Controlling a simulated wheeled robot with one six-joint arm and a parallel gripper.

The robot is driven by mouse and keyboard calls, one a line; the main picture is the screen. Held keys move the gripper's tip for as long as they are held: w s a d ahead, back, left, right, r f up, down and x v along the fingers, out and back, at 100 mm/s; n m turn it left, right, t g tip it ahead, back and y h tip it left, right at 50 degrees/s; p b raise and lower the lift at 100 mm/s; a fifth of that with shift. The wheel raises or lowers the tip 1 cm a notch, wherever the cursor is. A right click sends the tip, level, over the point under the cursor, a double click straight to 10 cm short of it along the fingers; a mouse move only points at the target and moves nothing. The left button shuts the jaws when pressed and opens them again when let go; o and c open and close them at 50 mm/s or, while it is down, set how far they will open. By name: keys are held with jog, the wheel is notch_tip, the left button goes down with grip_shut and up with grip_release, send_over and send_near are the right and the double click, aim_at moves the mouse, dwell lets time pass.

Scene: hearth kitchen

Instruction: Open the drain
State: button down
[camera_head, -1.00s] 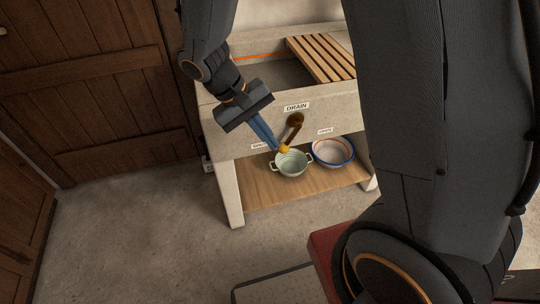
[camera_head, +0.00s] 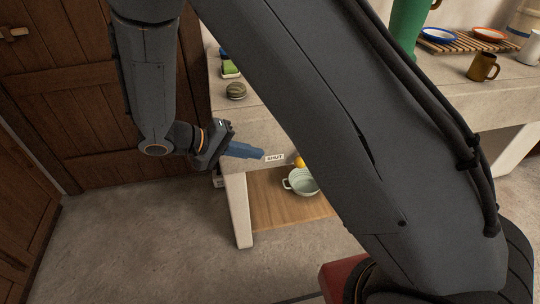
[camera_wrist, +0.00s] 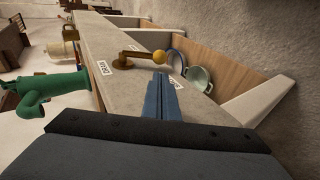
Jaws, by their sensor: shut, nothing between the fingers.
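The drain lever shows in the wrist view as a brown arm (camera_wrist: 124,61) ending in a yellow ball knob (camera_wrist: 159,56), on the front of the pale stone counter. In the head view only the knob (camera_head: 298,162) shows, just right of the SHUT label (camera_head: 275,157); my arm hides the rest. The DRAIN label (camera_wrist: 103,67) is beside the lever's pivot in the wrist view. My gripper (camera_head: 262,153) is shut and empty, its blue fingers left of the knob, near the SHUT label. In the wrist view the fingertips (camera_wrist: 161,77) are apart from the knob.
A pale green pot (camera_head: 301,183) and a blue-rimmed bowl (camera_wrist: 177,60) stand on the wooden shelf below the lever. A green pump (camera_wrist: 45,88) stands on the counter. A stone leg (camera_head: 238,208) supports the counter's left end. The floor at left is clear.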

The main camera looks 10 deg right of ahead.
aim_at(295, 162)
jog(key=p+x, duration=0.1)
jog(key=x, duration=1.2)
jog(key=shift+d+f, duration=0.1)
jog(key=shift+f, duration=0.15)
